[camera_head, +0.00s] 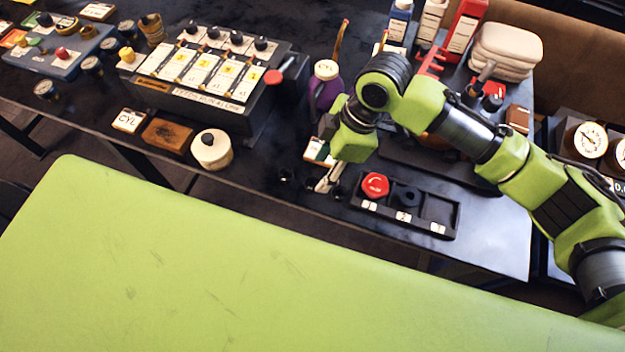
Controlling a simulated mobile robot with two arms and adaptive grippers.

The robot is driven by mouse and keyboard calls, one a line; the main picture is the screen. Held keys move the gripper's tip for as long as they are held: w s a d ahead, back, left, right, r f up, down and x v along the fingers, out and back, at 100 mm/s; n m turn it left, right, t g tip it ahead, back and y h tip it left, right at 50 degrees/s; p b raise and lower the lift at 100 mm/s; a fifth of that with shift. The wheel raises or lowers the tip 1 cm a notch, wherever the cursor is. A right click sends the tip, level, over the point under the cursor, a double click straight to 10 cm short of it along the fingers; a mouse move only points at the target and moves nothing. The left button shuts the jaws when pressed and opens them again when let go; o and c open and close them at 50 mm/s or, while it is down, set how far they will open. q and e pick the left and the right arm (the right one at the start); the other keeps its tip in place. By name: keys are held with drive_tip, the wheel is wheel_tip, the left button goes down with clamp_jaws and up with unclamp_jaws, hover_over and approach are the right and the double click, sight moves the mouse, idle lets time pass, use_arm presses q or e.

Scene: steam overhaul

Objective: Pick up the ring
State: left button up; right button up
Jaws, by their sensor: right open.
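A small black ring-shaped part (408,196) lies in the middle compartment, marked 2, of a black three-part tray (450,234) on the dark table. A round red part (375,185) lies in compartment 1, and compartment 3 looks empty. A stack of brass-coloured rings (152,29) stands at the far left. I cannot tell which of these is the task's ring. My right gripper (326,184) is open, pointing down just left of the tray, near small dark pieces (286,175) on the table. The fingers look empty, though the wrist partly hides them. My left gripper is not in view.
A purple bottle (325,88) stands close behind my right gripper. A cream round pot (211,150), a brown block (168,135) and a numbered rack (205,85) stand to the left. Bottles and cloths (505,50) are behind my right arm.

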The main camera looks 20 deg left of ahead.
sight(311, 186)
drive_tip(key=shift+a+f, duration=0.2)
drive_tip(key=shift+f, duration=0.45)
drive_tip(key=shift+a+f+p, duration=0.1)
drive_tip(key=shift+f+p, duration=0.2)
drive_tip(key=shift+f, duration=0.05)
drive_tip(key=p+x, duration=0.1)
drive_tip(key=x, duration=0.2)
drive_tip(key=shift+w+f, duration=0.15)
drive_tip(key=shift+f, duration=0.1)
drive_tip(key=shift+a+f, duration=0.2)
drive_tip(key=shift+f, duration=0.25)
drive_tip(key=c, duration=1)
